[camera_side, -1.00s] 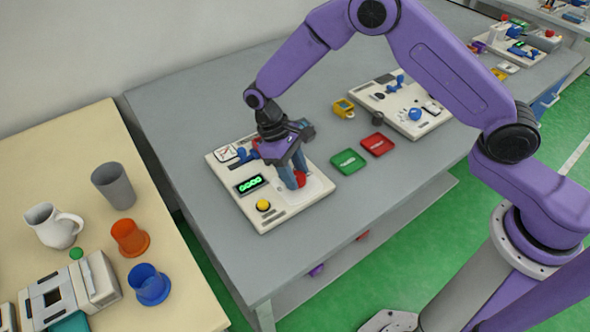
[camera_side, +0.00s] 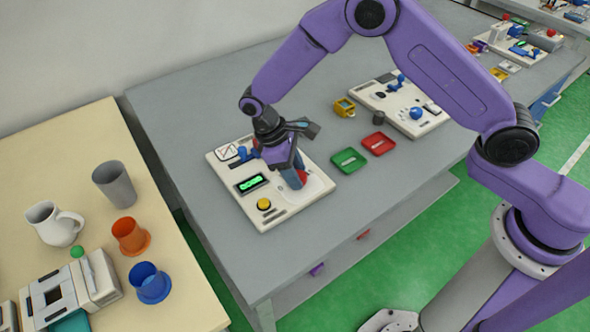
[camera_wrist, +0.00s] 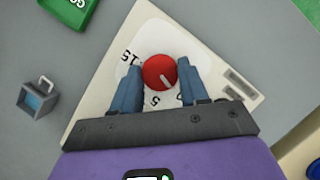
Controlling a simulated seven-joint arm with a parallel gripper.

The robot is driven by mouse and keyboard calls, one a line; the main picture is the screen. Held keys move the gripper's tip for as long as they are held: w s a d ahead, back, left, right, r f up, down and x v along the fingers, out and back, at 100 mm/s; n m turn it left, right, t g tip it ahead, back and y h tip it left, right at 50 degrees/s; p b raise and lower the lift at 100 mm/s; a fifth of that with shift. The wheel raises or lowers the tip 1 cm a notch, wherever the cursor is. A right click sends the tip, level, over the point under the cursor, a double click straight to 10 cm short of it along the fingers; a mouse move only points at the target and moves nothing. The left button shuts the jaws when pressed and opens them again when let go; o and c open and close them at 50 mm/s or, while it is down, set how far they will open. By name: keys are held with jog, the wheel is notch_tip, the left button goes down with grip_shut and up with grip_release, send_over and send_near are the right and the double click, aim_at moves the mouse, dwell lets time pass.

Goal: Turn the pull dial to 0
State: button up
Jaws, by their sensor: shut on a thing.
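The red pull dial (camera_wrist: 158,71) has a white pointer line, which points to the lower right in the wrist view. It sits on a white plate (camera_wrist: 184,42) with printed marks; "15" and "5" can be read, and other marks are hidden. The plate is on a cream panel (camera_side: 281,211), where the red dial (camera_side: 302,177) shows only partly behind a finger in the side view. My gripper (camera_wrist: 160,76) points down with its blue fingers on either side of the dial, shut on it.
The panel also has a green lit display (camera_side: 251,183), a yellow button (camera_side: 264,204) and a blue lever (camera_side: 243,154). Another panel (camera_side: 400,105) stands farther back. Bare grey table lies in front.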

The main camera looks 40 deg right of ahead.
jog(key=o, duration=1)
jog(key=shift+o, duration=0.2)
jog(key=v, duration=1.7)
jog(key=shift+r, duration=0.3)
jog(key=shift+d, duration=0.1)
jog(key=s+d+n+t+y, duration=0.1)
jog(key=s+d+y, duration=0.1)
jog(key=s+d, duration=0.8)
jog(key=s+d+n+t+y, duration=0.1)
jog(key=s+d+n+t, duration=0.1)
jog(key=s+d, duration=0.9)
jog(key=s, duration=1)
jog(key=shift+r+y, duration=0.4)
